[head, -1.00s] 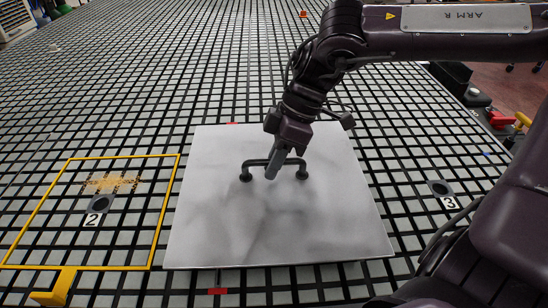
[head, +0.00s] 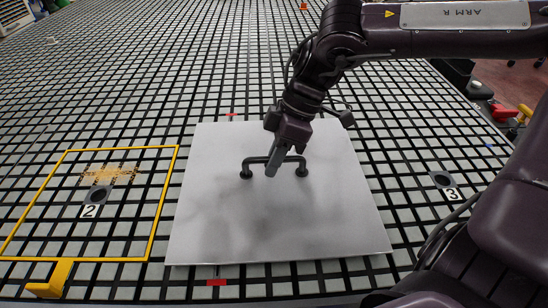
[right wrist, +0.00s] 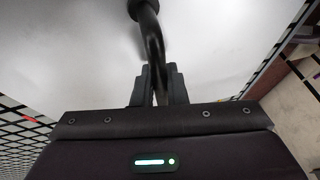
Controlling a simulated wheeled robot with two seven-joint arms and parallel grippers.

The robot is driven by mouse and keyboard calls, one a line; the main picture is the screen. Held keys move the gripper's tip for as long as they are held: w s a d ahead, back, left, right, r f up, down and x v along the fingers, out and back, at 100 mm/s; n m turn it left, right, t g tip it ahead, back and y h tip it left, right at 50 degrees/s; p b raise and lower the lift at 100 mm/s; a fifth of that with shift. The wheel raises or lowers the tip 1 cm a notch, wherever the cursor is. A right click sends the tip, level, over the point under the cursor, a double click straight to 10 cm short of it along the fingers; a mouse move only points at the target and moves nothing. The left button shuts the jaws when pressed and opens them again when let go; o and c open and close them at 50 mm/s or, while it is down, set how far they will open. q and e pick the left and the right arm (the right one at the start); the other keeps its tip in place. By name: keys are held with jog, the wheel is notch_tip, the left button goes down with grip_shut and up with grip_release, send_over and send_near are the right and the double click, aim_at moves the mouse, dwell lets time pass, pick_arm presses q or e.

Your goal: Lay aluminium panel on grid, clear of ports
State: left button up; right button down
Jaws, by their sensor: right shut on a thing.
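The aluminium panel (head: 215,215) is a pale, brushed square sheet in the middle of the head view, over the grid table (head: 310,285). A dark bar handle (head: 256,160) with two round feet stands on it. My right gripper (head: 272,170) is shut on this handle; its fingers straddle the bar in the right wrist view (right wrist: 155,85). Port 2 (head: 98,194) is left of the panel and port 3 (head: 441,180) is right of it, both uncovered. Whether the panel touches the grid is hard to tell. My left gripper is out of view.
A yellow outline (head: 150,250) surrounds port 2, with a yellow block (head: 49,278) at its front. Tan specks (head: 110,174) lie beside the port. Red marks show behind the panel (head: 231,116) and in front (head: 217,282). The grid behind is mostly clear.

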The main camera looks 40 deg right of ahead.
jog(key=shift+r, duration=0.1)
jog(key=shift+f+b, duration=0.4)
jog(key=shift+f, duration=0.35)
dwell(0.6)
jog(key=c, duration=1.4)
grip_release()
jog(key=shift+a, duration=0.1)
jog(key=shift+o, duration=0.2)
jog(key=shift+s+f, duration=0.1)
